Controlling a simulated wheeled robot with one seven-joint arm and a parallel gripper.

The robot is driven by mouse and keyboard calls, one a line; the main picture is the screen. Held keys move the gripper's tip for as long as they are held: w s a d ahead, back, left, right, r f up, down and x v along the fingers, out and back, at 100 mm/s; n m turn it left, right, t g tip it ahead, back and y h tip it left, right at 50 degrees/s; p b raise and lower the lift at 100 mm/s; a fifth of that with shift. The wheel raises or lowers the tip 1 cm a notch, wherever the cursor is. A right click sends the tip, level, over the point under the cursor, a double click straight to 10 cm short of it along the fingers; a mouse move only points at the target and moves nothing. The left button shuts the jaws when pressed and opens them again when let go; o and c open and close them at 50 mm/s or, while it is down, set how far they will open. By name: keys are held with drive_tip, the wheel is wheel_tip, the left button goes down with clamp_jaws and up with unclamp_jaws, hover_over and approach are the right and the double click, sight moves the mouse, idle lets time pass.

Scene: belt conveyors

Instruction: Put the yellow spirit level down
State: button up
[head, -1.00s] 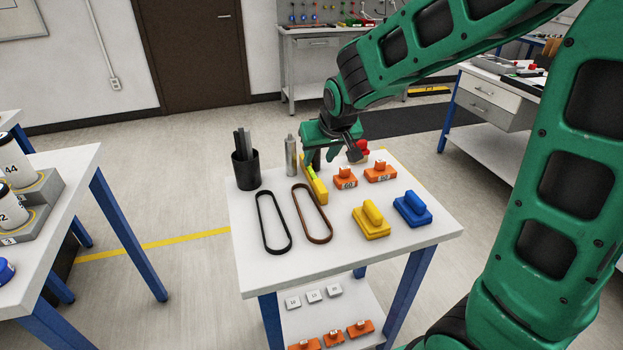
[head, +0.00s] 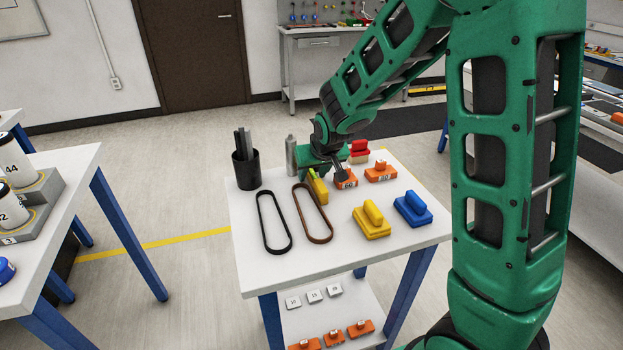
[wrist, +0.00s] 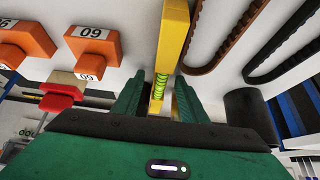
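The yellow spirit level (head: 319,191) is at the back middle of the white table, left of the orange blocks. It shows in the wrist view as a long yellow bar (wrist: 173,30) with a green vial near the fingers. My gripper (head: 316,171) is low over the table at the level's far end. In the wrist view my green fingers (wrist: 158,98) stand apart on either side of that end and look open. Part of the far end is hidden by my gripper in the head view. Contact between fingers and level is hard to make out.
Two belts, black (head: 272,222) and brown (head: 312,213), lie in front. A black cup (head: 246,171) and grey cylinder (head: 291,155) stand left. Orange blocks (head: 380,172), a red block (head: 358,151), and yellow (head: 371,221) and blue (head: 412,209) blocks sit right. The table's front is clear.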

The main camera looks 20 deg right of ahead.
clamp_jaws()
drive_tip(key=shift+w+r, duration=0.1)
idle(0.3)
